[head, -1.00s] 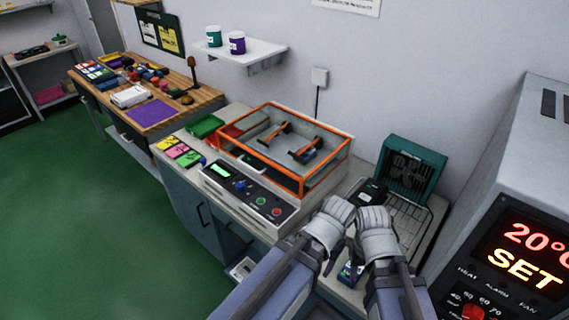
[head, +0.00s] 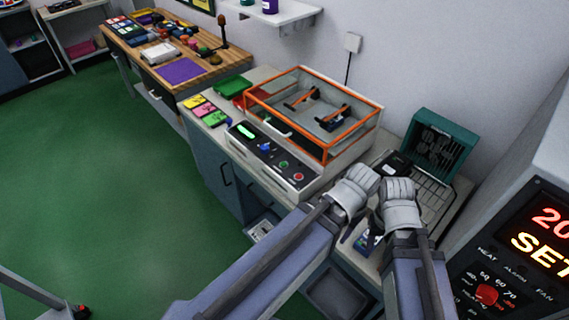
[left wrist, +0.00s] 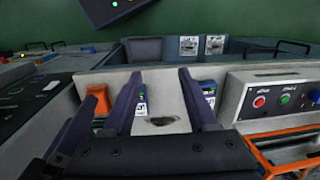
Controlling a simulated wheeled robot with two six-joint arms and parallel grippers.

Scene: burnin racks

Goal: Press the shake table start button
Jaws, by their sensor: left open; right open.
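The shake table (head: 310,180) stands on the counter with an orange-framed clear cover over its top. Its sloped front panel (head: 258,153) carries a lit green display, a blue knob, a green button (head: 283,164) and a red button (head: 298,176). In the left wrist view the red button (left wrist: 259,101) and green button (left wrist: 285,98) show at the right. My left gripper (left wrist: 160,75) is open and empty, to the side of the panel. In the head view my right gripper (head: 374,238) is beside it, right of the shake table; its fingers are partly hidden.
A teal fan unit (head: 440,142) and wire rack (head: 433,188) stand right of the shake table. A chamber with a lit display (head: 540,235) is close at the right. Coloured cards (head: 206,111) lie left of the panel. Green floor (head: 110,190) is clear at left.

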